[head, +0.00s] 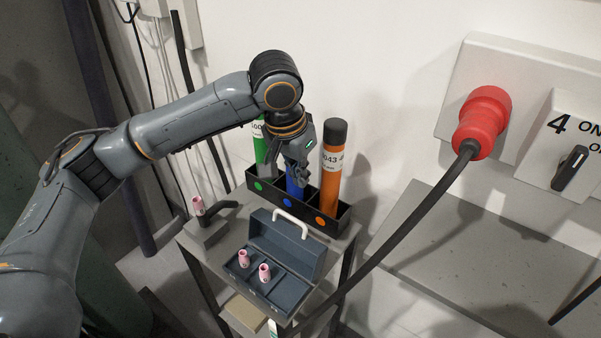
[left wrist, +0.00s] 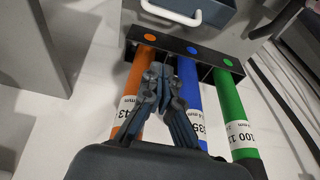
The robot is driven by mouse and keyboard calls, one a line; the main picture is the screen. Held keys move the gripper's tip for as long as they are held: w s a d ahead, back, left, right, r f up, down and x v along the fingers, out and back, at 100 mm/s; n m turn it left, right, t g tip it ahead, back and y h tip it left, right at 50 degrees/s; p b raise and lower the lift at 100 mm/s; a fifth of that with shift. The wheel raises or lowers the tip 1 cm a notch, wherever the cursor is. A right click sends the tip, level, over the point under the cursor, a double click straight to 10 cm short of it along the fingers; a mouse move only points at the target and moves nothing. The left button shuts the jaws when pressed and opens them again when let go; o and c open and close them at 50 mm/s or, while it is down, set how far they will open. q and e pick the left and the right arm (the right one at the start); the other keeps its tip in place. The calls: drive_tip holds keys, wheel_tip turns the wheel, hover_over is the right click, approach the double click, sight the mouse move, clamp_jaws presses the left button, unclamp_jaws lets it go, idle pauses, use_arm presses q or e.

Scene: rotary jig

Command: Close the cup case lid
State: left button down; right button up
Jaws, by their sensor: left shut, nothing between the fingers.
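The cup case (head: 262,293) is a dark blue-grey box on the small table, and its lid (head: 285,246) stands open at the back. The lid has a white handle (head: 291,222). Two pink cups, one on the left (head: 244,259) and one nearer the middle (head: 264,273), stand in the case. My left gripper (head: 298,182) is shut and empty, pointing down at the tube rack behind the case, apart from the lid. In the left wrist view the gripper (left wrist: 158,72) shows over the tubes, with the handle (left wrist: 171,14) at the top edge.
A black rack (head: 336,222) holds green, blue and orange tubes (head: 331,170) right behind the case. A torch-like holder with a pink cup (head: 198,206) stands at the table's left. A thick black cable (head: 400,251) from a red plug (head: 483,120) passes close on the right.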

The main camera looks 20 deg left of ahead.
sight(286, 237)
use_arm(q)
wheel_tip(286, 237, down, 8)
drive_tip(key=s+p, duration=0.1)
drive_tip(key=p, duration=0.1)
drive_tip(key=shift+s+a+r+p, duration=0.25)
drive_tip(key=shift+s+a+p, duration=0.05)
drive_tip(key=shift+a+p, duration=0.05)
use_arm(e)
drive_tip(key=s+r, duration=0.2)
drive_tip(key=shift+s+d+r, duration=0.1)
drive_tip(key=shift+s+r, duration=0.25)
drive_tip(key=shift+r, duration=0.05)
use_arm(q)
drive_tip(key=shift+w, duration=0.1)
use_arm(e)
drive_tip(key=shift+w, duration=0.1)
